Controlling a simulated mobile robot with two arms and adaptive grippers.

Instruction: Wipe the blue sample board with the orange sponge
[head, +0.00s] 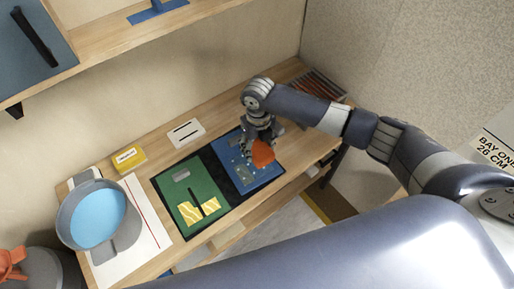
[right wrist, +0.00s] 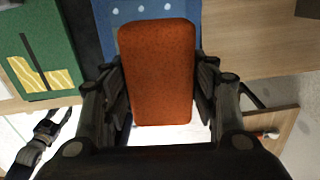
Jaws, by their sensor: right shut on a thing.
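The blue sample board (head: 262,174) lies on the wooden table, at the right end of a dark mat. Small pale dots show on it. My right gripper (head: 256,142) is above the board and shut on the orange sponge (head: 263,153). In the right wrist view the sponge (right wrist: 158,72) sits upright between the two fingers (right wrist: 158,90), with the blue board (right wrist: 150,12) behind its top end. I cannot tell whether the sponge touches the board. My left gripper is not in view.
A green board (head: 190,187) with yellow pieces lies left of the blue one. A yellow box (head: 129,158) and a white slotted plate (head: 186,133) lie behind. Dark-edged sheets (head: 318,86) are stacked at the right back.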

